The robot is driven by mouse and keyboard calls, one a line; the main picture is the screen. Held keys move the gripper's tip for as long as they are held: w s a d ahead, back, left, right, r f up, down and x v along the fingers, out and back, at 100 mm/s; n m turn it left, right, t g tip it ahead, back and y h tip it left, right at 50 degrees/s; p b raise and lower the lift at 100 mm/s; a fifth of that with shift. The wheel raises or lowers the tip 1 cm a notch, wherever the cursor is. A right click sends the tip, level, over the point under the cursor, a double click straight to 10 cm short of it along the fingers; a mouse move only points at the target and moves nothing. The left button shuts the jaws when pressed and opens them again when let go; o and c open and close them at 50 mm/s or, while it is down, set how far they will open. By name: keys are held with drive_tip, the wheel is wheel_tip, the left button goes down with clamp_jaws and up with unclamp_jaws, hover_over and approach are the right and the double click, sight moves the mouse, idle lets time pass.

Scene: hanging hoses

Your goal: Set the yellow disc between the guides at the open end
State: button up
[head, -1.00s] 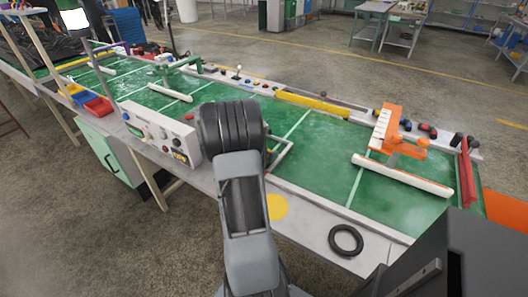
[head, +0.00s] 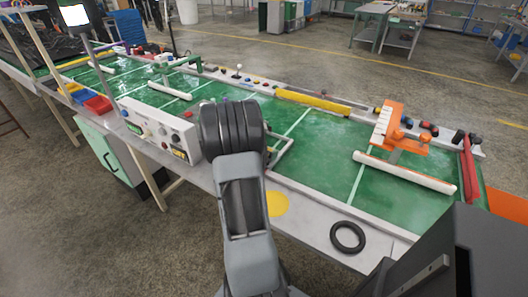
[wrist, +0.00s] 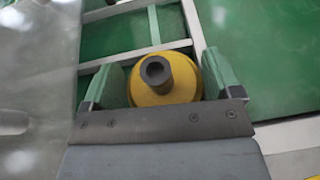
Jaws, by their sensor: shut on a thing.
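In the wrist view the yellow disc (wrist: 187,92), with a dark hollow hub in its middle, sits between the two green fingers of my gripper (wrist: 160,72). The gripper is shut on it. Pale rails (wrist: 125,61) lie just beyond the disc over the green surface; they look like the guides. I cannot tell whether the disc touches them or how high it is. In the head view a pale frame (head: 284,150) shows just right of my arm. My arm hides the gripper and the held disc there.
A flat yellow round patch (head: 276,204) and a black ring (head: 347,237) lie on the grey front ledge. A white control box (head: 160,130) stands left of my arm. An orange fixture (head: 388,130) and a white bar (head: 405,174) are at the right. Green surface between is clear.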

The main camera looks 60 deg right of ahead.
drive_tip(key=shift+s+a+f, duration=0.1)
drive_tip(key=shift+a+f, duration=0.05)
drive_tip(key=shift+f, duration=0.35)
drive_tip(key=shift+s+a+f, duration=0.1)
drive_tip(key=shift+f, duration=0.35)
drive_tip(key=o, duration=0.8)
drive_tip(key=shift+a, duration=0.1)
drive_tip(key=v, duration=0.4)
drive_tip(key=r+p+v, duration=0.1)
drive_tip(key=v, duration=0.4)
drive_tip(key=r+v, duration=0.1)
drive_tip(key=v, duration=0.4)
drive_tip(key=shift+w+d+f+p, duration=0.1)
drive_tip(key=shift+w+d+p, duration=0.1)
drive_tip(key=shift+d+p, duration=0.2)
